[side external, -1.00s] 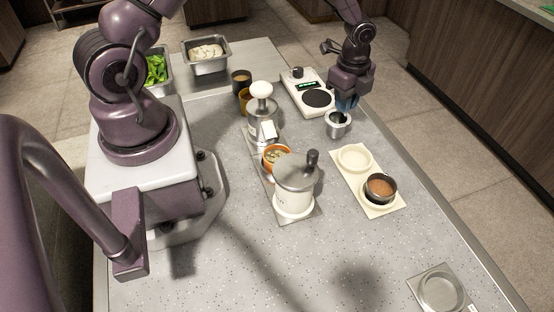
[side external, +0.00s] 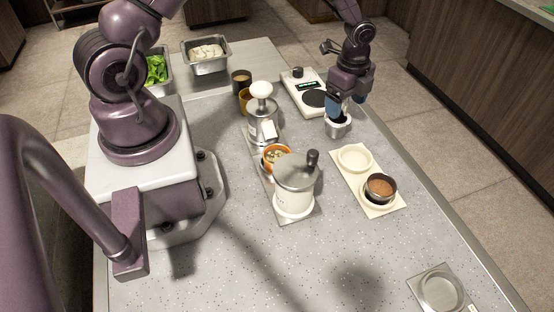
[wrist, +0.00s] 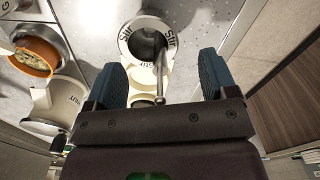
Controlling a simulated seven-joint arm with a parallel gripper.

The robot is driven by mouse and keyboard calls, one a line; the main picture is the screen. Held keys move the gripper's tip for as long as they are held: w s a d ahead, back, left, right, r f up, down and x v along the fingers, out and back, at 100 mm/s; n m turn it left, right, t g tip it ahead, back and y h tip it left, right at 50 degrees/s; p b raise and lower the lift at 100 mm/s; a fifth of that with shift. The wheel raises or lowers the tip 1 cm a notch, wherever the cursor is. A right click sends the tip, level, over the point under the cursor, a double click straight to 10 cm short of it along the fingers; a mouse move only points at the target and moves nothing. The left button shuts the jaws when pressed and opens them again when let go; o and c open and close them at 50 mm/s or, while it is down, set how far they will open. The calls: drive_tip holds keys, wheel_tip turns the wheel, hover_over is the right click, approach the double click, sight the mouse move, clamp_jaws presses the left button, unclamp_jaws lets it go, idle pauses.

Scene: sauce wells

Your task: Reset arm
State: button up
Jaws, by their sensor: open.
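My gripper (side external: 346,104) is open, just above the small metal cup (side external: 338,127) near the far right of the counter. In the wrist view its two blue fingers stand wide apart (wrist: 161,72) with nothing gripped between them. There the cup's round rim (wrist: 128,42), marked "Stir", lies beyond the fingertips. A thin rod with a ball end (wrist: 160,100) leans out of the cup and shows between the fingers. The inside of the cup is mostly dark.
A scale (side external: 303,88) stands behind the cup. A cream tray (side external: 366,182) in front has an empty well and a dark bowl of brown sauce (side external: 380,188). Lidded dispensers (side external: 295,187) (side external: 262,122) and an orange bowl (side external: 270,168) stand left. The front counter is mostly clear.

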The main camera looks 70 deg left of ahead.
drive_tip(key=shift+r, duration=4.5)
drive_tip(key=shift+s+d+f+n, duration=0.15)
drive_tip(key=shift+s+n, duration=0.1)
drive_tip(key=shift+n, duration=0.55)
drive_tip(key=s+d+r+n+t, duration=0.2)
drive_tip(key=s+r+n, duration=0.4)
drive_tip(key=s+r, duration=0.3)
drive_tip(key=s+d+r+n+t, duration=0.3)
drive_tip(key=s+r+n, duration=0.3)
drive_tip(key=s+r, duration=0.4)
drive_tip(key=s, duration=0.3)
drive_tip(key=shift+d+n+t, duration=0.2)
drive_tip(key=shift+n+t, duration=0.1)
drive_tip(key=shift+n, duration=0.1)
